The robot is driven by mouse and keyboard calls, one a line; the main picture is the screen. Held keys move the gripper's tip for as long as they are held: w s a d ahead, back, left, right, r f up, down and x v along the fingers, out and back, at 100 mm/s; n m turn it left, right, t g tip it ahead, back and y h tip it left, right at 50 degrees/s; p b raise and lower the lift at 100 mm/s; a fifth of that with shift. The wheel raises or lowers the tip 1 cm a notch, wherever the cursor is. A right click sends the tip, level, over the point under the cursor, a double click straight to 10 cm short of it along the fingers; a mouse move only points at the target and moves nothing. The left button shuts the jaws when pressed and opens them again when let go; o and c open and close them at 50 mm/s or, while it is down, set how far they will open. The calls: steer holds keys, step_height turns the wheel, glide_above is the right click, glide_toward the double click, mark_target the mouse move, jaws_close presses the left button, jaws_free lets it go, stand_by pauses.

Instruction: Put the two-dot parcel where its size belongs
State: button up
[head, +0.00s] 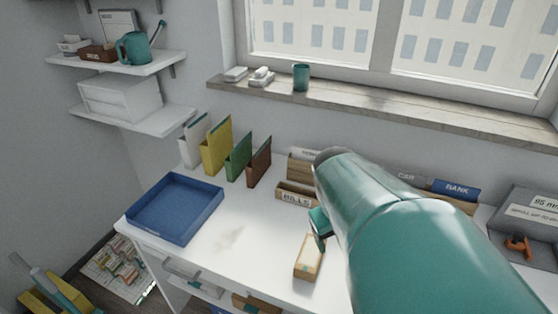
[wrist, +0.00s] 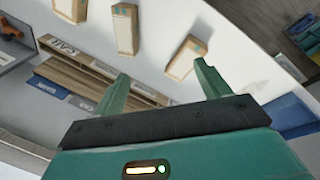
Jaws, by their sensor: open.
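A light cardboard parcel (head: 308,258) with a teal mark lies on the white desk near its front edge in the head view. The wrist view shows three such parcels: one at the top left (wrist: 72,8), one in the middle (wrist: 125,28) and one at the right (wrist: 187,58). In the head view my gripper (head: 319,228) is above and behind the desk parcel, partly hidden by my arm.
A blue tray (head: 168,233) stands at the desk's left. Several upright files (head: 238,158) stand behind it. A wooden rack (head: 297,192) marked BILLS and a BANK card (head: 456,189) are at the back. A grey scale-like box (head: 530,215) is at the right. Desk between tray and parcel is clear.

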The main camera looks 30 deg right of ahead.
steer(key=s+d+f+m+y, duration=0.1)
steer(key=d+f+m, duration=0.1)
steer(key=d+f, duration=0.35)
steer(key=s+d+f+m+y, duration=0.1)
steer(key=d+f+m+y, duration=0.15)
steer(key=d, duration=0.65)
steer(key=shift+n+h, duration=0.35)
steer(key=shift+h, duration=0.1)
steer(key=f, duration=1.3)
steer(key=shift+d+f, duration=0.2)
steer(key=shift+f, duration=0.1)
steer(key=c, duration=1.3)
steer(key=shift+o, duration=0.2)
steer(key=shift+r, duration=0.3)
